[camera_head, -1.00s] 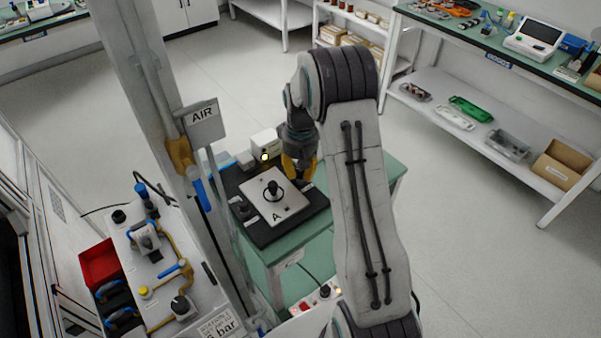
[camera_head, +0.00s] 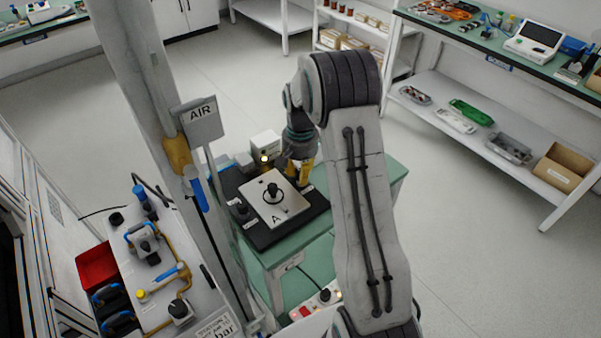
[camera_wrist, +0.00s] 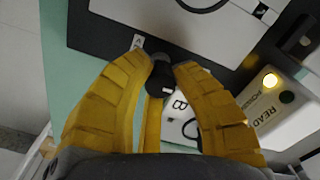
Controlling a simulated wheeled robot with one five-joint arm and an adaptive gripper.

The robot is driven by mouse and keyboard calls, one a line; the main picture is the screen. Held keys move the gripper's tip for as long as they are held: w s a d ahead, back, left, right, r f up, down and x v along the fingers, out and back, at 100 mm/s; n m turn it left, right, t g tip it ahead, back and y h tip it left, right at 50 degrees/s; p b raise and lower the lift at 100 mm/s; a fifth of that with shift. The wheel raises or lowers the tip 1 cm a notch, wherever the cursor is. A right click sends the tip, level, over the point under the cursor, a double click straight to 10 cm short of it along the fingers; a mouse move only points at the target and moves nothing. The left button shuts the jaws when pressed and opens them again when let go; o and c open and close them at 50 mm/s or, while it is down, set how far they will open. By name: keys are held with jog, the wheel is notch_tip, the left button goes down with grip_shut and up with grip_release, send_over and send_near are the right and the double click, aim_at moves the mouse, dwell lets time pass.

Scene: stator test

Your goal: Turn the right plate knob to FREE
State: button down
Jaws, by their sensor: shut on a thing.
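My gripper (camera_head: 302,182) reaches down at the far right edge of the black base (camera_head: 262,241). In the wrist view its yellow fingers (camera_wrist: 160,68) are closed around a small black knob (camera_wrist: 161,78), the right plate knob. A white label with a "B" lies just below it. Another black knob (camera_head: 241,210) stands at the plate's left side. The fingers hide the held knob in the head view, and I cannot read its setting.
A white box with a lit yellow lamp (camera_wrist: 269,81) marked "READY" stands close to my gripper. The base rests on a green table (camera_head: 395,172). A post with an "AIR" sign (camera_head: 202,114) rises to the left. Open floor lies beyond the table.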

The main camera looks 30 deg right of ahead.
jog(key=shift+s+f, duration=0.1)
dwell(0.3)
jog(key=c, duration=1)
grip_release()
notch_tip(320, 180, up, 12)
jog(key=shift+r, duration=0.1)
dwell(0.3)
